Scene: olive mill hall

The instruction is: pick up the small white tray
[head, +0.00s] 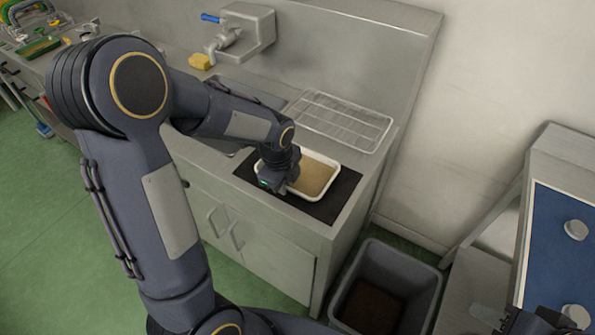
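The small white tray (334,163) has a white rim and a tan inside. It lies on a black mat (337,198) on the front right part of the steel sink counter. My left gripper (275,184) points down at the tray's left side, over or against its rim. Its fingers are mostly hidden by the gripper body, so I cannot tell whether they grip the rim. My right gripper (530,322) is partly cut off at the bottom right edge, and its fingers are not clear.
A wire rack (343,122) lies behind the tray. A tap (228,40) and a yellow sponge (200,62) are behind the sink. A grey bin (388,262) stands on the floor right of the counter. A blue-topped surface (560,245) with white round pieces is at the right.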

